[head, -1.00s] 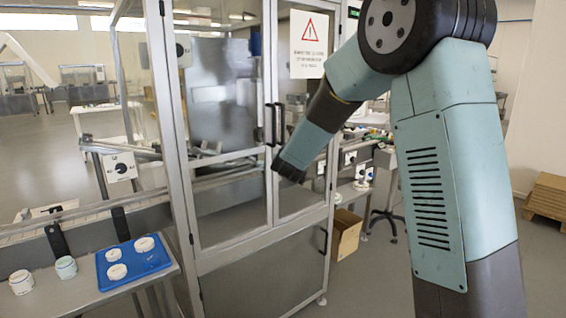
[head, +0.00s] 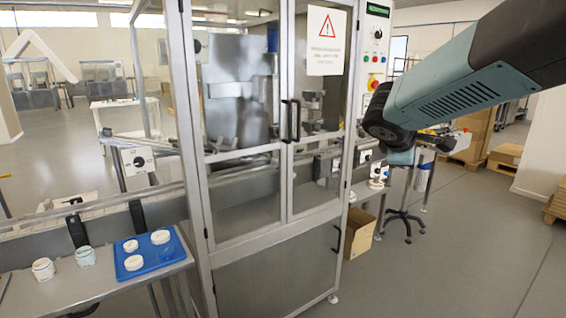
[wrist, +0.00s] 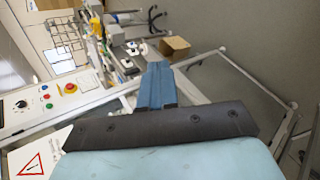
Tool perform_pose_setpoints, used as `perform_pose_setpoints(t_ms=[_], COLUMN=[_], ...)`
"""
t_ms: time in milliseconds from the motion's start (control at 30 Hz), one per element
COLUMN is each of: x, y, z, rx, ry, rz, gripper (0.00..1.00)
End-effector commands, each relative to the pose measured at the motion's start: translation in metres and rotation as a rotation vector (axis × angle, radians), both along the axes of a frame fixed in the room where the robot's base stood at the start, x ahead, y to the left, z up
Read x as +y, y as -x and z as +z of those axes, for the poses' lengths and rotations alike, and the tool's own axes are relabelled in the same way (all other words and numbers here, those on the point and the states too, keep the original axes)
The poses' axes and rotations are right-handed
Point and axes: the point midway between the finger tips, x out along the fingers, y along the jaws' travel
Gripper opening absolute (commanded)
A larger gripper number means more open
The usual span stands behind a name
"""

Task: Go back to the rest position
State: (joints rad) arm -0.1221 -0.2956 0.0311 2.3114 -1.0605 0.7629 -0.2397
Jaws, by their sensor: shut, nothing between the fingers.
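My gripper (wrist: 157,68) shows in the wrist view as a narrow blue pair of fingers beyond a dark band of my arm. It is shut, with nothing between the fingers. It is in the air, with the machine and its button panel at the left of that view. In the head view my arm reaches in from the upper right and ends in a dark round joint in front of the machine's right side. The gripper itself is hidden there.
The glass-doored machine (head: 268,262) fills the middle. A blue tray (head: 134,272) with several white jars or lids sits on the left bench, next to two jars (head: 43,269). A cardboard box (head: 358,233) and a stool (head: 404,215) stand right of the machine.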

Motion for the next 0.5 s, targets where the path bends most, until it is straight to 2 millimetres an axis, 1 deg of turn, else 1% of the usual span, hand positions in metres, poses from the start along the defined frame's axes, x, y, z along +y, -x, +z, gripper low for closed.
perform_pose_setpoints(t_ms=[33, 133, 233, 400, 500], x=[-0.004, -0.006, -0.002, 0.014, 0.028], y=[0.019, 0.055, 0.089, 0.141, 0.166], z=[0.000, -0.006, -0.013, -0.024, -0.030], rx=[-0.017, -0.046, -0.073, -0.107, -0.118], ry=[-0.074, -0.239, -0.407, -0.697, -0.854], rz=[-0.062, -0.189, -0.310, -0.500, -0.595], gripper=[0.00, 0.00, 0.00, 0.00, 0.00])
